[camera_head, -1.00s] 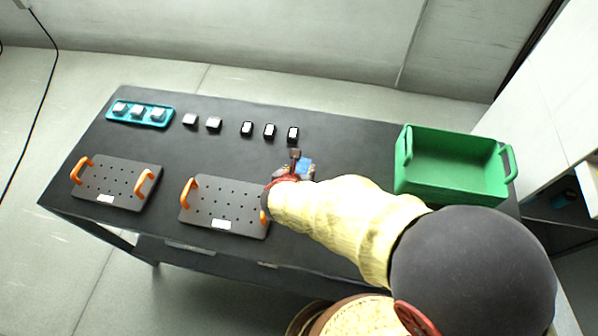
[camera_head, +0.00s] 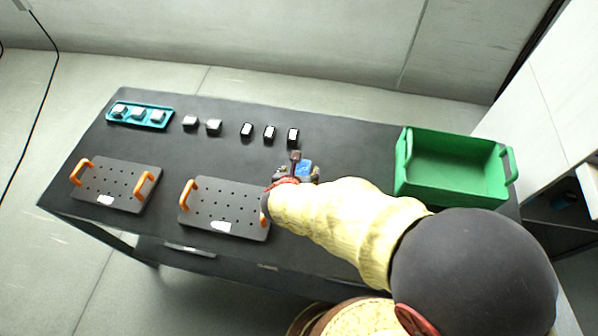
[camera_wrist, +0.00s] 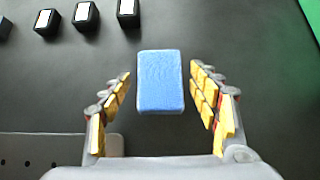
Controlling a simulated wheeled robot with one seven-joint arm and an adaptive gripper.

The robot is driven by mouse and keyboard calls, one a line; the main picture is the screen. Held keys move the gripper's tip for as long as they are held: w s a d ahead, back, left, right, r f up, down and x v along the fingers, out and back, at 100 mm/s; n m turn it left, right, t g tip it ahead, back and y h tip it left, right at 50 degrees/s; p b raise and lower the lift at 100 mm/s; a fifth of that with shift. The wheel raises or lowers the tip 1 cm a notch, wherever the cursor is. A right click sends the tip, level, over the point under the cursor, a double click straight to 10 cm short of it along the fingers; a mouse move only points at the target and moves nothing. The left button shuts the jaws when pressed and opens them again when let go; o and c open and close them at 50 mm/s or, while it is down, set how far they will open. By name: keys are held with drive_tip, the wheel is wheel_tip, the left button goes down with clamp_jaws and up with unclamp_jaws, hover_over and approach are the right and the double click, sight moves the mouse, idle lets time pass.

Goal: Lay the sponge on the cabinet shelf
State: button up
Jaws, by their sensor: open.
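The blue sponge (camera_head: 304,169) lies on the dark table in front of my gripper. In the wrist view the sponge (camera_wrist: 160,82) is a blue block, upright in the picture, with its near end between my fingertips. My gripper (camera_wrist: 162,88) is open, with a finger on each side of the sponge and a gap on both sides. In the head view my gripper (camera_head: 296,173) is small and partly hides the sponge. A white cabinet (camera_head: 566,85) stands at the right edge; a dark opening (camera_head: 565,205) shows low in it, and its shelf is not clear to see.
A green bin (camera_head: 450,195) stands on the right of the table (camera_head: 340,140). Two dark perforated plates (camera_head: 117,184) with orange handles lie at the front left. Several small black and grey blocks (camera_head: 269,131) and a teal tray (camera_head: 166,120) line the back.

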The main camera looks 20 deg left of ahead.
drive_tip(key=shift+r, duration=0.25)
drive_tip(key=p+v, duration=0.4)
drive_tip(key=v, duration=0.8)
